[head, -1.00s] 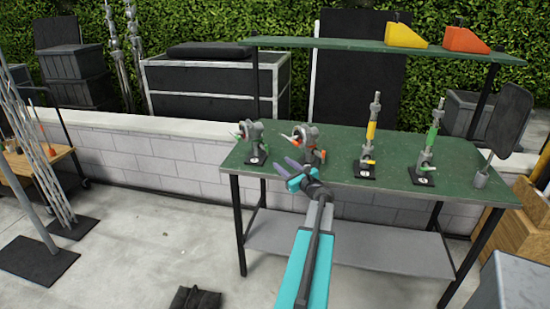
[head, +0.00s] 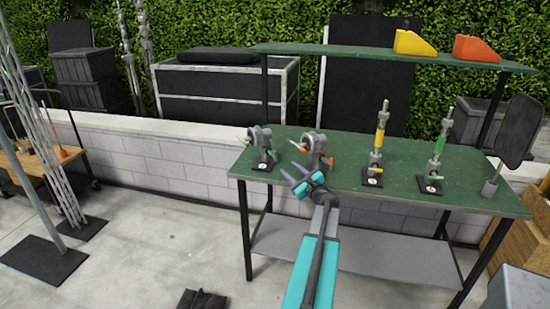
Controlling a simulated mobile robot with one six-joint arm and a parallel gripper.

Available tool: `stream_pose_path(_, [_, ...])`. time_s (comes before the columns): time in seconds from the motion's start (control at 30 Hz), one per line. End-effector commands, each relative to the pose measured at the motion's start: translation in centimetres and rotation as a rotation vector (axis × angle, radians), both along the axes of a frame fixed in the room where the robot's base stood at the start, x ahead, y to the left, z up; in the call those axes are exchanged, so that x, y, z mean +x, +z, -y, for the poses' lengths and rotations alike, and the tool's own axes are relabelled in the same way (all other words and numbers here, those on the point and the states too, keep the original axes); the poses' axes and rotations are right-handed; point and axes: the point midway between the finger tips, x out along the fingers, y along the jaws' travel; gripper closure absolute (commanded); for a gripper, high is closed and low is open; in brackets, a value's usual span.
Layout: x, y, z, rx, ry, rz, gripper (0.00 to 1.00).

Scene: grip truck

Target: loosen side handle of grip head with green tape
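A grey grip head (head: 261,138) with green-coloured parts stands at the left end of the green work table (head: 345,177). A light green bar sticks out on its left. Another grip head (head: 314,143) with orange-red parts stands to its right. Further right stand an upright post-like piece with a yellow band (head: 379,138) and one with a green band (head: 440,150). My gripper (head: 290,168) is open and empty. In the picture its two fingers lie just below and between the two left heads. Their distance from the heads is unclear. Side handles are too small to make out clearly.
A shelf above the table's back holds a yellow wedge (head: 415,40) and an orange wedge (head: 475,46). A dark flag panel (head: 518,130) stands at the table's right end. A low block wall (head: 165,158) runs behind.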

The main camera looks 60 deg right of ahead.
Motion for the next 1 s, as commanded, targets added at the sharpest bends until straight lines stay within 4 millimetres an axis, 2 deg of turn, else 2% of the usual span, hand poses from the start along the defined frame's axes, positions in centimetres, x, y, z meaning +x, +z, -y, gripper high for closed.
stream_pose_path(1.0, [9.4, 0.1, 4.9, 0.001, 0.001, 0.000, 0.64])
